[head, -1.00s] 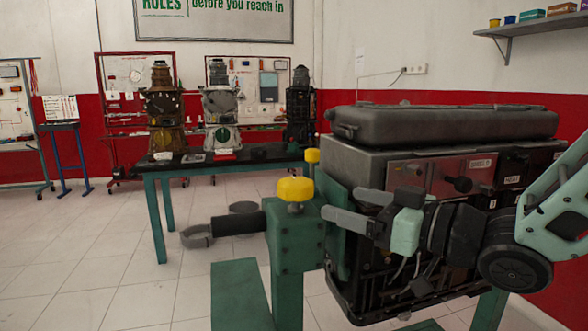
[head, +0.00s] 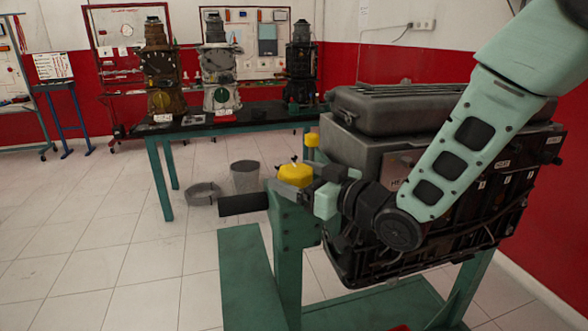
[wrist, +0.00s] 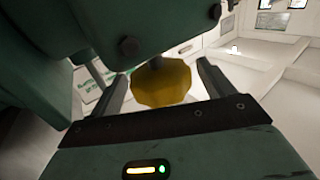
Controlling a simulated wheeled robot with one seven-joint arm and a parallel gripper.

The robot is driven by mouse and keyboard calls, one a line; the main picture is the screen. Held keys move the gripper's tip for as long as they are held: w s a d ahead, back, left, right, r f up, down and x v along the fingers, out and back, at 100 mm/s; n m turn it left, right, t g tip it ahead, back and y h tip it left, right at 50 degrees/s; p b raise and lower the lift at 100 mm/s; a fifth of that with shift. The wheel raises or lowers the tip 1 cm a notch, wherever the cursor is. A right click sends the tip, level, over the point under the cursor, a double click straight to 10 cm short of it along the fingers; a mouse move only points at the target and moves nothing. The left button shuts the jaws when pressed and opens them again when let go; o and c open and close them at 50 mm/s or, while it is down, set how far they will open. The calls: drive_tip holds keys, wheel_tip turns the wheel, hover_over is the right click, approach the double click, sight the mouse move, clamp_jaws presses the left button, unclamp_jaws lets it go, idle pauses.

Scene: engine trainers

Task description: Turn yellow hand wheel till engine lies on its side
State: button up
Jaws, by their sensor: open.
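The yellow hand wheel (head: 295,175) sits on top of the green stand's post (head: 288,250). It also shows in the wrist view (wrist: 162,85), between the two fingers. My gripper (head: 288,172) comes in from the right at the wheel, with its fingers apart on either side of it; in the wrist view (wrist: 164,70) they look clear of the wheel. The engine (head: 365,160), dark with a grey box and ribbed cover on top, hangs on the stand at the right, cover side up. My arm hides part of its front.
A second yellow knob (head: 312,140) stands just behind the wheel. A dark bar (head: 243,204) sticks out left of the post. A grey bin (head: 245,177) and a round pan (head: 203,193) are on the floor. A table (head: 215,124) carries several engines behind. The floor at left is clear.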

drive_tip(key=shift+w+a, duration=0.4)
drive_tip(key=shift+a, duration=0.1)
drive_tip(key=c, duration=1)
drive_tip(key=shift+f+m+t+h+b, duration=0.1)
drive_tip(key=shift+m+t+h+b, duration=0.2)
drive_tip(key=shift+b, duration=0.15)
